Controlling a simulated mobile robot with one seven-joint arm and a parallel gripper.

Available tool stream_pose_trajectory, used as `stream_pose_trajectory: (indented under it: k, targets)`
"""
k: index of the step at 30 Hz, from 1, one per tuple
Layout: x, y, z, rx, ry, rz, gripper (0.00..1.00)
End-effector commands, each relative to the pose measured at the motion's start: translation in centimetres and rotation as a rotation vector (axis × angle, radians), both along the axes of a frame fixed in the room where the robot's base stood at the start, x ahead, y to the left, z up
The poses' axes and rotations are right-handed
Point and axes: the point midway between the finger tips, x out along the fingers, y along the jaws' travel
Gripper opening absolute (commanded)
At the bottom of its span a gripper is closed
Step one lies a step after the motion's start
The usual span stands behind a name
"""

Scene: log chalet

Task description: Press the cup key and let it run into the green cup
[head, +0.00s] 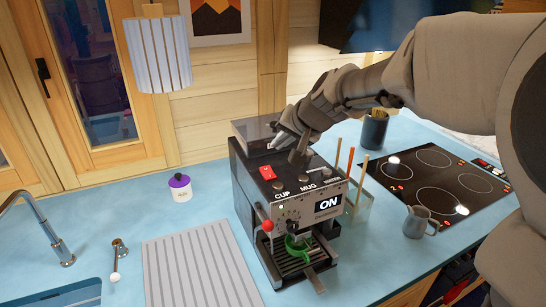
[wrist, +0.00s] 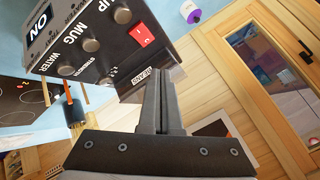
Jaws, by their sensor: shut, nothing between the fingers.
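The coffee machine (head: 318,233) stands on the blue counter with its display reading ON. The cup key (head: 277,186) is a round knob by the label CUP on the sloped top panel, left of the mug key (head: 304,180). The green cup (head: 296,246) stands under the spout on the drip tray; the spout partly hides it. My gripper (head: 299,157) is shut and empty, pointing down just behind the row of keys. In the wrist view the closed fingers (wrist: 163,76) are by the panel's rear edge; contact cannot be told.
A red switch (head: 266,172) sits behind the cup key. A red-tipped lever (head: 267,226) is at the machine's left front. A metal pitcher (head: 419,223) and a cooktop (head: 432,180) are to the right. A ribbed mat (head: 200,265) and a purple-lidded jar (head: 180,188) are to the left.

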Motion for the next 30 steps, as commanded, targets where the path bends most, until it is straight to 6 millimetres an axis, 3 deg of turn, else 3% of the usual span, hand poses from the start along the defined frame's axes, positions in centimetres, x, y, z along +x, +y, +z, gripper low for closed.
stream_pose_trajectory:
  k: [8, 21, 30]
  targets:
    - [0.0, 0.0, -1.0, 0.0, 0.0, 0.0, 0.0]
    - [0.0, 0.0, -7.0, 0.0, 0.002, -0.001, 0.0]
    - [0.0, 0.0, -8.9, -0.001, 0.0, 0.001, 0.0]
